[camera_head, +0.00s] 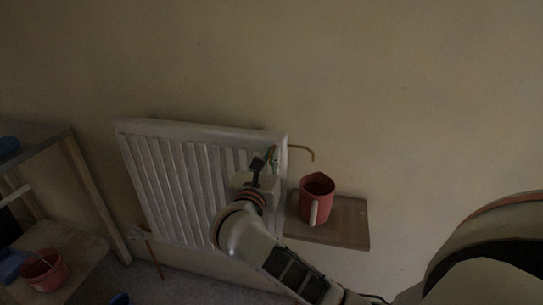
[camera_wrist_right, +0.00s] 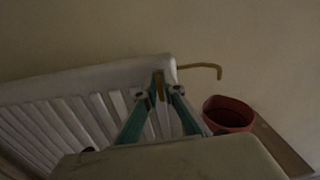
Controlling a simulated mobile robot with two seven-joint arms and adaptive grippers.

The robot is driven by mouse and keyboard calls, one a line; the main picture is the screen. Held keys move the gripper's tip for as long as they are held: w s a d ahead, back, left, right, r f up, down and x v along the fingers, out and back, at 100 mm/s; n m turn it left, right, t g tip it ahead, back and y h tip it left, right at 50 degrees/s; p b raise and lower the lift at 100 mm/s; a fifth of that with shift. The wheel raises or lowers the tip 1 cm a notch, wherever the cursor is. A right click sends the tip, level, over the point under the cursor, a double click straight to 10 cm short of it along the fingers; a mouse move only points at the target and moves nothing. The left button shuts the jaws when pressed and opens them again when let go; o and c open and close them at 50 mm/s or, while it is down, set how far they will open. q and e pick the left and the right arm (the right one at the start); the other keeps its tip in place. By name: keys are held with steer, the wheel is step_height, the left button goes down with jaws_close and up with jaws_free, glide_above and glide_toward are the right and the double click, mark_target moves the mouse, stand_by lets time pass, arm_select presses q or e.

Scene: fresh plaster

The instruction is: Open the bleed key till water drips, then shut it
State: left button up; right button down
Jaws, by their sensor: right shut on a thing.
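A white ribbed radiator (camera_head: 178,180) hangs on the wall; its top edge (camera_wrist_right: 90,78) shows in the wrist view. My right gripper (camera_head: 268,158) is at its upper right corner. In the wrist view the gripper's green fingers (camera_wrist_right: 160,96) are closed around the brass bleed key (camera_wrist_right: 160,84). A thin bent brass pipe (camera_head: 302,148) sticks out to the right of the corner and curves down at its end. A red jug (camera_head: 317,202) with a pale handle stands below the pipe. No water is visible at the pipe end. My left gripper is not in view.
The jug stands on a small wooden shelf (camera_head: 350,230). At the left is a wooden rack (camera_head: 88,180) with a red bucket (camera_head: 45,272) on its lower level. A copper pipe (camera_head: 152,255) runs below the radiator. The wall at the upper right is clear.

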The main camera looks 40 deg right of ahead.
steer(key=shift+r+n+p, duration=0.3)
steer(key=shift+n+p, duration=0.25)
steer(key=shift+n, duration=0.05)
steer(key=n+p, duration=0.2)
steer(key=shift+r+n+p, duration=0.1)
steer(key=shift+n+p, duration=0.2)
steer(key=n+p, duration=0.3)
steer(key=p, duration=0.1)
steer(key=shift+a+n, duration=0.1)
steer(key=shift+n, duration=0.2)
steer(key=n+p, duration=0.1)
steer(key=p, duration=0.1)
steer(key=n+p, duration=0.2)
steer(key=shift+w+f+n, duration=0.1)
steer(key=shift+f+n, duration=0.2)
steer(key=shift+f, duration=0.05)
arm_select(q)
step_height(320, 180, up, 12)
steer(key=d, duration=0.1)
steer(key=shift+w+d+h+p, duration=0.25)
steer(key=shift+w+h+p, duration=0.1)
steer(key=shift+p, duration=0.1)
arm_select(e)
steer(key=shift+f, duration=0.15)
steer(key=shift+n, duration=0.3)
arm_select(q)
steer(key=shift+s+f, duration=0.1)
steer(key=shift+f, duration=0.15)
